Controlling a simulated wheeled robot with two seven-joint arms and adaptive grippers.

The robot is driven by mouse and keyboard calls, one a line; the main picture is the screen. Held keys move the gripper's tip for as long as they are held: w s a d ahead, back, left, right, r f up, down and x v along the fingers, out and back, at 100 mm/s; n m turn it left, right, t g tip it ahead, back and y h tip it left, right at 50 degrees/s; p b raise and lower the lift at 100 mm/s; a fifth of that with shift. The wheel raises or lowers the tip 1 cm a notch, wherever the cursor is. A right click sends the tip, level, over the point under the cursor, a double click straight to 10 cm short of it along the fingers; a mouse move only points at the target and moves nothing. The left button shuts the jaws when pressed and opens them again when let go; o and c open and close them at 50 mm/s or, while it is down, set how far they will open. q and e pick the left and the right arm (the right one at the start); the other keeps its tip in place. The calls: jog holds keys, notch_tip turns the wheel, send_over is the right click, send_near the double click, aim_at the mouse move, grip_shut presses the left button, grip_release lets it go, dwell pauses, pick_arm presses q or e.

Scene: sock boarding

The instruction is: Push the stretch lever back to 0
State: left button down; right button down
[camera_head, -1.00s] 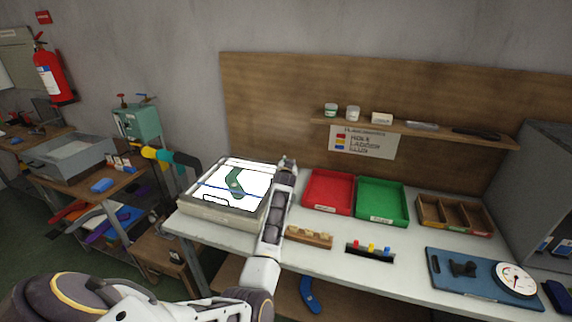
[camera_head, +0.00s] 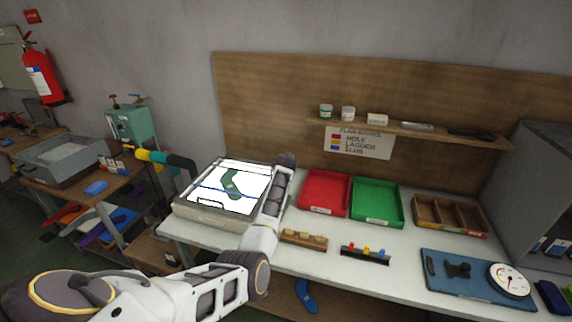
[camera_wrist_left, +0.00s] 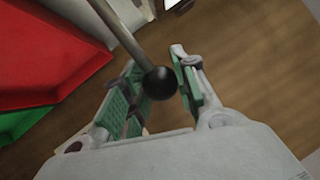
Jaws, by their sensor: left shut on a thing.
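The stretch lever shows in the left wrist view as a grey rod (camera_wrist_left: 125,35) ending in a black ball knob (camera_wrist_left: 160,83). My left gripper (camera_wrist_left: 155,72) has its green-padded fingers on either side of the knob and is shut on it. In the head view my left gripper (camera_head: 286,161) is at the right back corner of the lit box (camera_head: 212,215), and my wrist hides the lever there. A green sock (camera_head: 231,184) lies on the box's bright top, crossed by a blue line. No lever scale is readable. My right gripper is not in view.
A red tray (camera_head: 323,208) and a green tray (camera_head: 380,216) stand close to the right of my left gripper. A wooden block (camera_head: 303,240) and a holder with coloured pegs (camera_head: 366,254) are in front. A shelf (camera_head: 430,133) hangs behind.

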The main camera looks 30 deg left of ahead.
pick_arm(q)
jog(key=shift+r, duration=0.1)
jog(key=c, duration=1.6)
grip_release()
jog(key=o, duration=0.5)
jog(key=shift+w, duration=0.15)
jog(key=shift+s+d, duration=0.1)
jog(key=shift+s, duration=0.1)
jog(key=shift+v, duration=5.8)
jog(key=shift+s, duration=0.1)
